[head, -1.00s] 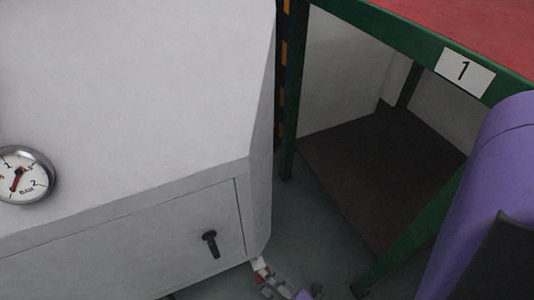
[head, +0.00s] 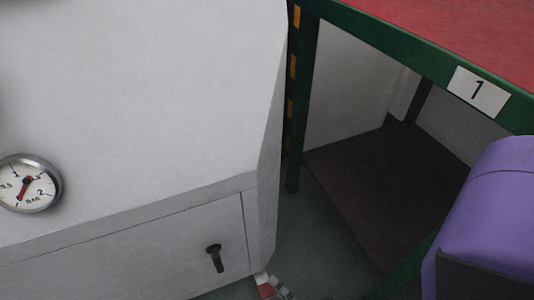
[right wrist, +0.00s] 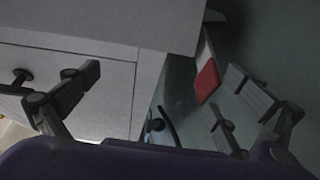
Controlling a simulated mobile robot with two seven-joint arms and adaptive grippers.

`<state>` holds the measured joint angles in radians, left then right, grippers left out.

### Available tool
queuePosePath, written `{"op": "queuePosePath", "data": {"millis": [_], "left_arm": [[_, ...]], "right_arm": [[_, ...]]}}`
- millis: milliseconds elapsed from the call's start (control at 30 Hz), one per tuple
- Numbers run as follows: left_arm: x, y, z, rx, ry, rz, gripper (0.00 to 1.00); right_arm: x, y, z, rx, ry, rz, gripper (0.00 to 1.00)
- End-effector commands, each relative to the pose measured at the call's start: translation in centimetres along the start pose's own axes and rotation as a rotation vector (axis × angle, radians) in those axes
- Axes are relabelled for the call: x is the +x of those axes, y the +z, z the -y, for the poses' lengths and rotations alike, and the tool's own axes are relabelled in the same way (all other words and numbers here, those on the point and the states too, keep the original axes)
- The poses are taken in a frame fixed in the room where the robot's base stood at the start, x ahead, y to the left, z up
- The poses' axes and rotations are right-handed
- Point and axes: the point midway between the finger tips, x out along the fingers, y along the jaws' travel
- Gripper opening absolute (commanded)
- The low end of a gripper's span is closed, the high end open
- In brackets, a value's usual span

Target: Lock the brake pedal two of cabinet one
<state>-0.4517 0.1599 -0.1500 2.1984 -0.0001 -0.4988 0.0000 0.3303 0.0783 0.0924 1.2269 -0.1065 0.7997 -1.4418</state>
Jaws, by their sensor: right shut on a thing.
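A light grey cabinet (head: 130,120) fills the left of the head view, and its lower front panel shows a black handle (head: 214,258). A red and white part (head: 266,287) sticks out at its bottom corner. The right wrist view shows a similar red and white part (right wrist: 207,75) near the floor, and a dark curved part (right wrist: 163,125) under the cabinet edge. I cannot tell which is the brake pedal. My left gripper is not in view.
A green-framed bench (head: 410,55) with a red top and a "1" label (head: 479,91) stands at right, with a brown lower shelf (head: 385,180). A pressure gauge (head: 29,184) is on the cabinet. A narrow strip of floor (head: 310,245) lies between cabinet and bench.

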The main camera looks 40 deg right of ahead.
Motion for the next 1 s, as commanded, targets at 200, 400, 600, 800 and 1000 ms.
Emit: {"op": "queuePosePath", "data": {"millis": [200, 400, 600, 800, 1000], "left_arm": [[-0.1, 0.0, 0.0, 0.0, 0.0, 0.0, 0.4], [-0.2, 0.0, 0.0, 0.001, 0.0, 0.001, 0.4], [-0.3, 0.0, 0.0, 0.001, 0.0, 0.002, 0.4], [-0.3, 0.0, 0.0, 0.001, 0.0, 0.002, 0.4], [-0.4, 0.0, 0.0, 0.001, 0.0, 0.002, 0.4]], "right_arm": [[0.0, 0.2, -0.4, -0.006, 0.012, 0.002, 0.73], [-1.3, 0.2, -0.3, -0.005, 0.01, 0.002, 0.65], [-2.9, 0.1, 0.0, -0.003, 0.003, 0.001, 0.24], [-4.4, 0.1, 0.2, -0.003, -0.001, 0.001, 0.24], [-5.8, 0.1, 0.3, -0.002, -0.002, 0.001, 0.24]]}}
